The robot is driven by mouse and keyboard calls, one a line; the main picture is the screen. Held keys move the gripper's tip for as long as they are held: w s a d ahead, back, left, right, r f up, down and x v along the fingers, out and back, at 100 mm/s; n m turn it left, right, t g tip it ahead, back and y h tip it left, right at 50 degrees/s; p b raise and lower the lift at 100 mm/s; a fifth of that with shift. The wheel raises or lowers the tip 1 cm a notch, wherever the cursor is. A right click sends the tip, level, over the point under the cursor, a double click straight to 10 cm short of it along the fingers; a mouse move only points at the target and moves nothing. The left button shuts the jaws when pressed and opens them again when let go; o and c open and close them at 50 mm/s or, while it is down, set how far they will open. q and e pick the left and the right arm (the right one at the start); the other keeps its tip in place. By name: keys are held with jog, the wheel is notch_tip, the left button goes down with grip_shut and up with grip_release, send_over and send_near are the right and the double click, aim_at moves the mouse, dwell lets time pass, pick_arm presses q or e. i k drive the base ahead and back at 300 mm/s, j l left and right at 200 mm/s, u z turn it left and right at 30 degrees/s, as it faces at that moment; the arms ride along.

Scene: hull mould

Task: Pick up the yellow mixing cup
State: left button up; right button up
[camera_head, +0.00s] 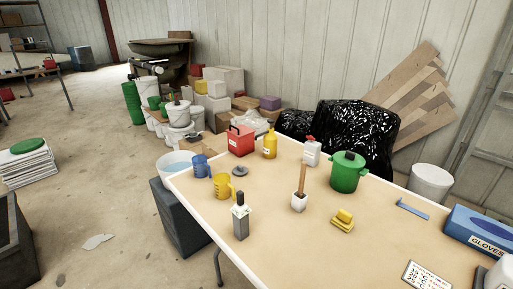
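The yellow mixing cup (221,187) stands upright on the table (285,245) near its left edge, in the head view. Its handle points to the right. A similar blue cup (200,166) stands just behind it and to the left. A grey bottle with a dark top (240,222) stands in front of the yellow cup, to the right. The cup is in plain sight, with nothing seen gripping it. Neither of my grippers shows in this view.
A grey lid-like disc (240,171), red box (241,141), yellow bottle (270,146), white pot with a brush (299,201), yellow block (342,220) and green pot (347,172) stand on the table. A glove box (480,229) is at right. The table's front middle is clear.

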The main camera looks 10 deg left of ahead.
aim_at(223, 187)
jog(key=i+j+z, duration=0.2)
jog(key=j, duration=0.25)
jog(key=i+j+z, duration=0.2)
jog(key=j, duration=0.3)
jog(key=j+z, duration=0.2)
jog(key=j, duration=0.3)
